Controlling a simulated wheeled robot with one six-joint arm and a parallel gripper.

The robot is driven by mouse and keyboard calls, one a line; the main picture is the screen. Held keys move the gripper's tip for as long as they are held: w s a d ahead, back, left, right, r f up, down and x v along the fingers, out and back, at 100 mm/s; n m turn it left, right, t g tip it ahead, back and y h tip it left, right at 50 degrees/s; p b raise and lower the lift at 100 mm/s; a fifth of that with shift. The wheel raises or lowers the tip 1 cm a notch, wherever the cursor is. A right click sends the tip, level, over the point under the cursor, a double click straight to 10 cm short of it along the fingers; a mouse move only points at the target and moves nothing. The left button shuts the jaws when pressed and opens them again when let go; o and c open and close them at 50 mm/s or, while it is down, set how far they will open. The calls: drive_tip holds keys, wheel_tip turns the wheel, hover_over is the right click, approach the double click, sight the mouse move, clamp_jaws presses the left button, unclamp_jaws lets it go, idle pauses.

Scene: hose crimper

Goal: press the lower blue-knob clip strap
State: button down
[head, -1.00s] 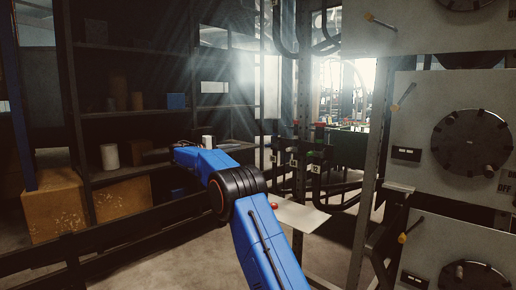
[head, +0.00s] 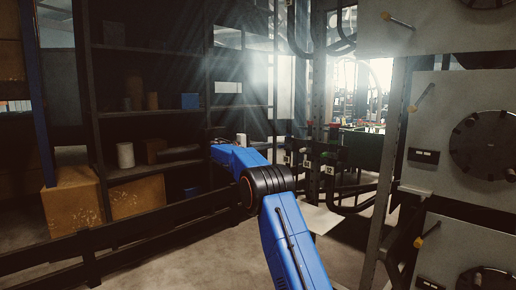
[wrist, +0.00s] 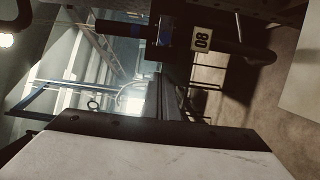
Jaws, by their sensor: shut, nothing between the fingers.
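In the wrist view a blue part (wrist: 166,32) sits on a dark horizontal pipe or handle near the top centre, beside a pale number tag (wrist: 202,40). It may be a blue knob; the clip strap itself cannot be made out in the dark. In the head view the gripper is hidden behind my blue arm, and no blue knob can be picked out.
A pipe rack with tags and coloured knobs (head: 330,152) stands beyond my arm. A pale plate (head: 318,219) sits low beside it. Grey panels with black dials (head: 484,146) fill the right. Shelving (head: 150,110) and cardboard boxes (head: 74,199) stand left.

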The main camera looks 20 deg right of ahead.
drive_tip(key=shift+s+d, duration=0.25)
drive_tip(key=shift+s, duration=0.35)
drive_tip(key=shift+s+d, duration=0.2)
drive_tip(key=shift+s, duration=0.45)
drive_tip(key=shift+s+d, duration=0.25)
drive_tip(key=shift+s, duration=0.35)
drive_tip(key=shift+s+a+n+t, duration=0.25)
drive_tip(key=shift+s+n+t, duration=0.4)
drive_tip(key=shift+t, duration=0.45)
drive_tip(key=s+n+t+y, duration=0.7)
drive_tip(key=n+t, duration=0.1)
drive_tip(key=t, duration=0.2)
drive_tip(key=shift+s, duration=0.15)
drive_tip(key=v, duration=1.1)
drive_tip(key=shift+a, duration=0.25)
drive_tip(key=shift+s+f, duration=0.1)
drive_tip(key=shift+s, duration=0.1)
